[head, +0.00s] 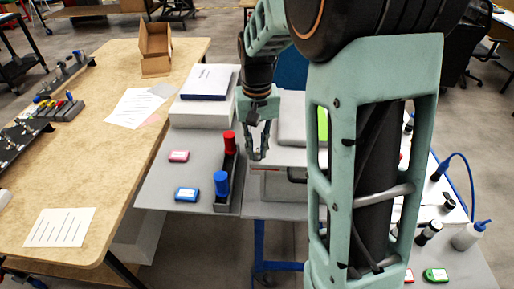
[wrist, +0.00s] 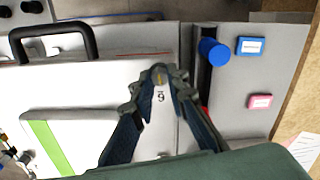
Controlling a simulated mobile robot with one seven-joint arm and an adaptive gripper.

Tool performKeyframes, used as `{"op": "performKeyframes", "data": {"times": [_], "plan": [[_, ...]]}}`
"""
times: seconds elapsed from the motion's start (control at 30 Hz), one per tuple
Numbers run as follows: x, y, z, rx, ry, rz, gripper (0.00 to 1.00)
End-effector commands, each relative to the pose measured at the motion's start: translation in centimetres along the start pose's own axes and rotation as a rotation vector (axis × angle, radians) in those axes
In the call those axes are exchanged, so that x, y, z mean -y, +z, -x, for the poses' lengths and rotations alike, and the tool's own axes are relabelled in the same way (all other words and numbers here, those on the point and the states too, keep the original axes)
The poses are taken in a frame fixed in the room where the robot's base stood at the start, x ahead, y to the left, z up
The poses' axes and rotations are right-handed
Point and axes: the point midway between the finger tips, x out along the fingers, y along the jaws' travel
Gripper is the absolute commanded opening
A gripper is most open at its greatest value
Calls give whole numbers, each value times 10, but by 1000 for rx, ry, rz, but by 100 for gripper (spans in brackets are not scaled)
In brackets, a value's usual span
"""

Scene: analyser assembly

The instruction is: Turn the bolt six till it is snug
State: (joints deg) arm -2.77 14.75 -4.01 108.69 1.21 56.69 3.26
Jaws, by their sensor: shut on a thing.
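My gripper (head: 257,156) points down over the white analyser panel (head: 281,158), near its left edge. In the wrist view my gripper (wrist: 160,74) has its two fingertips brought together around a small brass-coloured bolt head (wrist: 159,79). A dark mark on the white panel (wrist: 95,85), right beside the fingertips, reads like a 9, or a 6 seen upside down. The fingers hide most of the bolt, so how far it sits in the panel cannot be told.
A dark narrow rack (head: 230,188) holds a blue-topped tool (head: 221,184) and a red-topped tool (head: 229,143) beside the panel. A blue box (head: 187,194) and a pink box (head: 179,156) lie on the grey top. A black handle (wrist: 52,38) rises nearby. A green-striped block (wrist: 50,148) lies on the panel.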

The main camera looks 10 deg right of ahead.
Motion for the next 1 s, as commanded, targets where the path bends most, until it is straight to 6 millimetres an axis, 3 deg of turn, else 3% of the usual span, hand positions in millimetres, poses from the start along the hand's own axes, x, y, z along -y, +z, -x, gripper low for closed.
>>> {"op": "performKeyframes", "data": {"times": [1.0], "plan": [[0, -3, 4, -9, -4, -965, 0]]}}
